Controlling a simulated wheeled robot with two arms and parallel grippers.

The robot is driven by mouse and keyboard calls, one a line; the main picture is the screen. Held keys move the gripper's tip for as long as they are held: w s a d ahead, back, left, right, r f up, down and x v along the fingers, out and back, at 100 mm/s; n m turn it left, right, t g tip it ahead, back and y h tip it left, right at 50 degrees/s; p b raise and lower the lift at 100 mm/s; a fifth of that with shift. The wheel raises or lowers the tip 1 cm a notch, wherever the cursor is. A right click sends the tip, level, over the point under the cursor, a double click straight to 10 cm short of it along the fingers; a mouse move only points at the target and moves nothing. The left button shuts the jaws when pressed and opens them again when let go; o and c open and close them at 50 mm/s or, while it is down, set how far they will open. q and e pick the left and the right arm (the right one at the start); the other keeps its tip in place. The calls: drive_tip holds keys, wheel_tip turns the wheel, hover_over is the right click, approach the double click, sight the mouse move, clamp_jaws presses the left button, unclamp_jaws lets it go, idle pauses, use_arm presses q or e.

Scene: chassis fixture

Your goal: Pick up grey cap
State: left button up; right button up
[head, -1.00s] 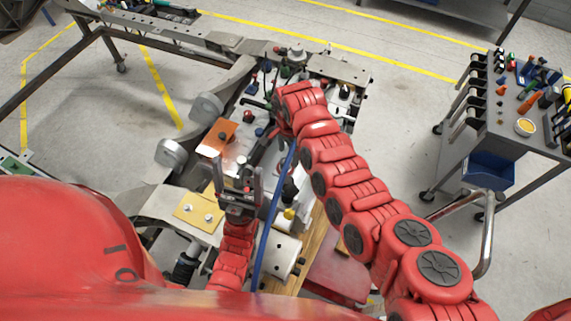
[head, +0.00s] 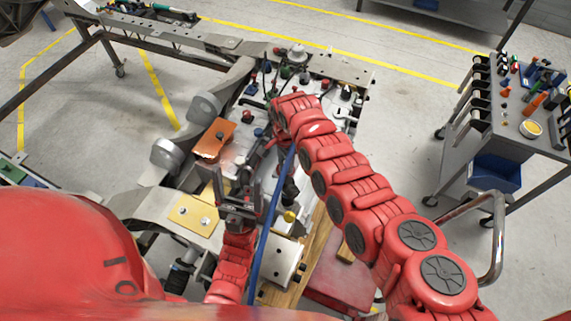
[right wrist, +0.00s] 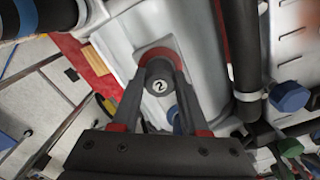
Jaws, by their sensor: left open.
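A round grey cap (right wrist: 159,84) marked with a "2" sits between the fingers of my right gripper (right wrist: 161,76) in the right wrist view. The fingers flank it closely, and a red ring shows just behind it. I cannot tell whether the fingers press on it. In the head view the right arm covers its own fingertips, and I cannot make out the cap there. My left gripper (head: 239,193) is open and empty, pointing up over the near part of the fixture, left of a blue cable.
The chassis fixture (head: 195,213) carries an orange block (head: 214,141) and several coloured caps. In the right wrist view a blue cap (right wrist: 289,96) and black hoses lie close on the right. A grey tool cart (head: 515,130) stands at right, with open floor between.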

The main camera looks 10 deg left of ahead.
clamp_jaws()
drive_tip(key=shift+r, duration=0.1)
idle(0.3)
drive_tip(key=shift+r, duration=0.2)
wheel_tip(320, 180, up, 9)
drive_tip(key=p, duration=0.5)
drive_tip(key=shift+r, duration=0.2)
